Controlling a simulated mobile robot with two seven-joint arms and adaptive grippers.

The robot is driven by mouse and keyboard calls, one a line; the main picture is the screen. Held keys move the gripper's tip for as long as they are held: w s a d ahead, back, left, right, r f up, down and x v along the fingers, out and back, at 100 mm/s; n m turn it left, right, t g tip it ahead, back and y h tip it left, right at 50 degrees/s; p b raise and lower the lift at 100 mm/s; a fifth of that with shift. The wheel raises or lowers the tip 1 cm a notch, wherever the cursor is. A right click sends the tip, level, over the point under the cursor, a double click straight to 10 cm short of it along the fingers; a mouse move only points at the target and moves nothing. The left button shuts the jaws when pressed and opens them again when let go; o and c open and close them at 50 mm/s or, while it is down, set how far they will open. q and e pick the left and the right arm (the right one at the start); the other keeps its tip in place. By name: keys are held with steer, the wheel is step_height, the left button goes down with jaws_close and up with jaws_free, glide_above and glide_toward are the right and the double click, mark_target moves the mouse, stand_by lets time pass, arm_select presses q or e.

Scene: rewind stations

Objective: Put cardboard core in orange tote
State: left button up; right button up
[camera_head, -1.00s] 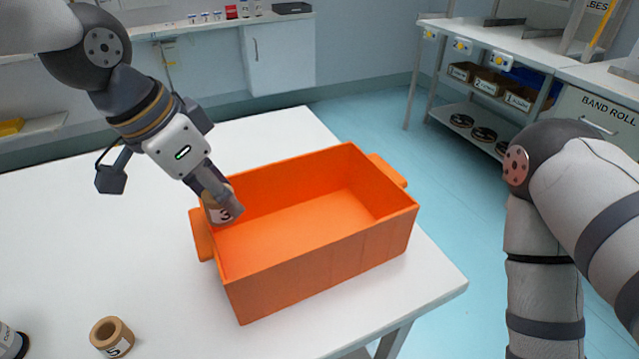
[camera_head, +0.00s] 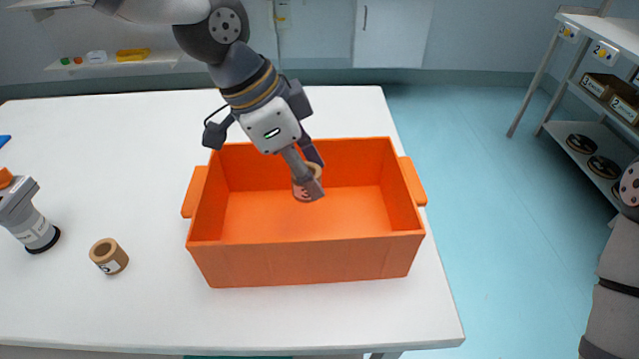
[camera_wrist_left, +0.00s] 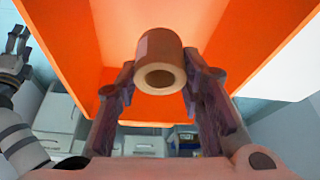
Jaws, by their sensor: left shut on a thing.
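My left gripper (camera_head: 308,178) is shut on a brown cardboard core (camera_head: 306,188) with a pale numbered label. It holds the core above the inside of the orange tote (camera_head: 310,262), in the tote's back half. The left wrist view shows the core (camera_wrist_left: 160,62) between the two fingers, its hollow end facing the camera, with the orange tote (camera_wrist_left: 240,40) behind it. A second cardboard core (camera_head: 108,256) stands on the white table left of the tote. My right gripper (camera_wrist_left: 17,42) shows small at the left edge of the left wrist view, its fingers apart.
A shelf rack (camera_head: 600,110) stands across the blue floor at the right.

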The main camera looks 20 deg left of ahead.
arm_select(q)
step_height(320, 180, down, 9)
steer(key=shift+a+f+b, duration=0.1)
steer(key=shift+a+b, duration=0.05)
steer(key=shift+b, duration=0.25)
arm_select(e)
steer(key=shift+s+a+f+g, duration=0.15)
steer(key=shift+s+f+g, duration=0.15)
steer(key=shift+s+f, duration=0.35)
arm_select(q)
steer(key=shift+s, duration=0.1)
arm_select(e)
steer(key=shift+s, duration=0.1)
arm_select(q)
steer(key=o, duration=0.9)
